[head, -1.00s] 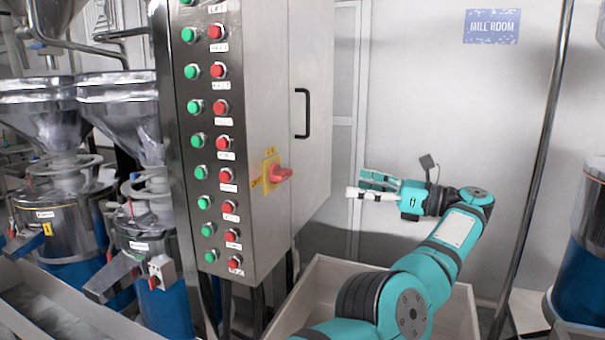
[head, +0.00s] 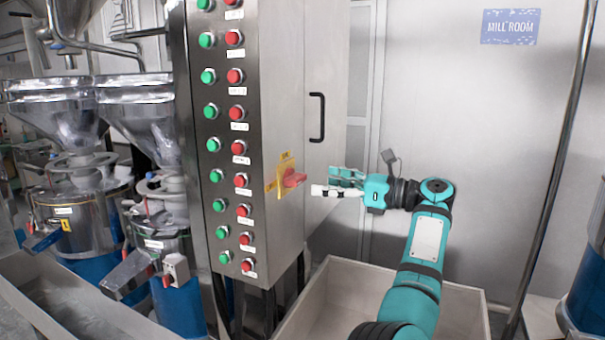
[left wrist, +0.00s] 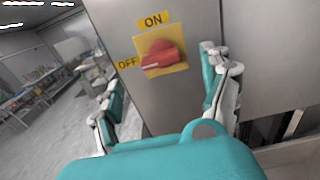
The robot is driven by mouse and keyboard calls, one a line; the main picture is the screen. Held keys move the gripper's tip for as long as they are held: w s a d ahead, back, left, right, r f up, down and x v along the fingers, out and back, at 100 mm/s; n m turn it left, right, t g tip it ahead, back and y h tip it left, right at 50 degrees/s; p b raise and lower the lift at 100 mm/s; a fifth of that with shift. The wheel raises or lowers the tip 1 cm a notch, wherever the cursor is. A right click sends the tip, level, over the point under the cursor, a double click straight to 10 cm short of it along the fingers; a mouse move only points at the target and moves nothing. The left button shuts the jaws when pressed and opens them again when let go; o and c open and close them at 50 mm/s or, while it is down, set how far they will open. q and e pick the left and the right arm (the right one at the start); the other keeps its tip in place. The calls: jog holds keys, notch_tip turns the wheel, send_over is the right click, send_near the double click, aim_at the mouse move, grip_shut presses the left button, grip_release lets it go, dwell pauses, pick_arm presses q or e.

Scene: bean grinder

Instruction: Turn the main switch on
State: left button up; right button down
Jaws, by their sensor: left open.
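The main switch (head: 293,178) is a red rotary knob on a yellow plate, on the side face of the steel control cabinet (head: 284,100). In the left wrist view the knob (left wrist: 160,57) has its grip lying roughly sideways, its left end toward the OFF label (left wrist: 128,63). The ON label (left wrist: 153,20) is above it. My left gripper (head: 328,183) is open and empty, its fingers pointing at the switch from the right. In the left wrist view the switch appears between the spread fingers (left wrist: 163,95), beyond them; I see no contact. My right gripper is out of view.
Green and red buttons (head: 238,148) line the cabinet's front. A black door handle (head: 317,117) is above the gripper. A pale open bin (head: 455,284) stands below my arm. Steel grinders with hoppers (head: 140,110) stand at left. A pole (head: 556,180) is at right.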

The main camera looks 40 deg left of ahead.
aim_at(302, 179)
pick_arm(q)
jog(key=p+x, duration=0.1)
jog(key=x, duration=0.4)
jog(key=shift+s+a+r+p, duration=0.1)
jog(key=shift+a+p, duration=0.2)
jog(key=shift+p, duration=0.1)
jog(key=shift+s+a, duration=0.1)
jog(key=shift+a, duration=0.3)
jog(key=c, duration=1.2)
